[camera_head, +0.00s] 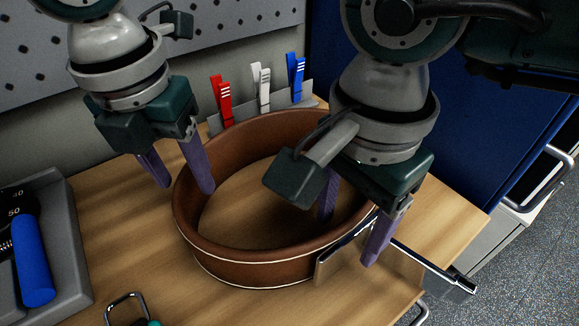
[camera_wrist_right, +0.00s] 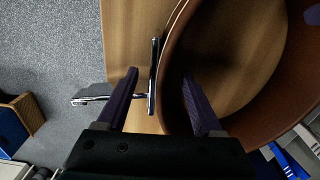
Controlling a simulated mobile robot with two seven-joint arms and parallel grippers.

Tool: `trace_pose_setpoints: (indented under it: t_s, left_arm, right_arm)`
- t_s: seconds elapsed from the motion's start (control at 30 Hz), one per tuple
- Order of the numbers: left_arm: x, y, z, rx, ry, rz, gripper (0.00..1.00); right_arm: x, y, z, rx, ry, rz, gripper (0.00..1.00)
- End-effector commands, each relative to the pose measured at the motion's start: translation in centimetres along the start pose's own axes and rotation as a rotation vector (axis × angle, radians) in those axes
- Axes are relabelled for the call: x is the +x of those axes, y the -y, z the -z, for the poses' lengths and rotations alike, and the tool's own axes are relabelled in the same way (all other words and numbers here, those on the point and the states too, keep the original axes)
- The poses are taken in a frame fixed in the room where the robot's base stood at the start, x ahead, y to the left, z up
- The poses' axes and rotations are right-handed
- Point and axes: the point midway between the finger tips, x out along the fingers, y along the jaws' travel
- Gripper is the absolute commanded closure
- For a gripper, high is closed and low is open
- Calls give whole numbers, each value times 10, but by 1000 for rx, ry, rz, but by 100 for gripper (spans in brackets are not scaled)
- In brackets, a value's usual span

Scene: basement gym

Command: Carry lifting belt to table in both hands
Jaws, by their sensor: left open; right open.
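The lifting belt (camera_head: 240,268) is a brown closed loop standing on its edge on a wooden top (camera_head: 130,255). A metal buckle (camera_head: 350,238) shows at its right side, and also in the right wrist view (camera_wrist_right: 153,75). My left gripper (camera_head: 186,187) is open at the belt's left rim, one finger outside and one over the rim or inside; I cannot tell exactly. My right gripper (camera_head: 348,240) is open at the right side, one finger inside the loop and one outside. In the right wrist view the belt wall and buckle lie between its fingers (camera_wrist_right: 160,76).
Red (camera_head: 224,100), white (camera_head: 261,88) and blue (camera_head: 295,78) clips stand behind the belt. A grey tray (camera_head: 70,255) with a blue-handled item (camera_head: 32,260) is at left. A carabiner (camera_head: 127,308) lies in front. The top's right edge drops to speckled floor (camera_head: 530,270).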

Motion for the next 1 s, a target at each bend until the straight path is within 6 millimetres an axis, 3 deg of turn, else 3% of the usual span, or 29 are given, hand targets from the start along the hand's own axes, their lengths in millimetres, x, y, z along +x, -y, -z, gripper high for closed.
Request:
trace_pose_setpoints:
  t_s: [0.1, 0.3, 0.67, 1.0]
  left_arm:
    - [20, 0, 1, 0, -2, -1, 43]
    - [40, 0, 0, 0, -1, 0, 43]
    - [44, 0, 0, 0, 0, 1, 43]
    - [44, 0, 0, 0, 0, 0, 79]
  right_arm:
    - [20, -1, -1, 1, 2, -2, 32]
    - [40, 0, 0, 0, 1, 0, 32]
    - [44, 0, 0, -1, 1, 1, 32]
    - [44, 0, 0, -1, 0, 1, 68]
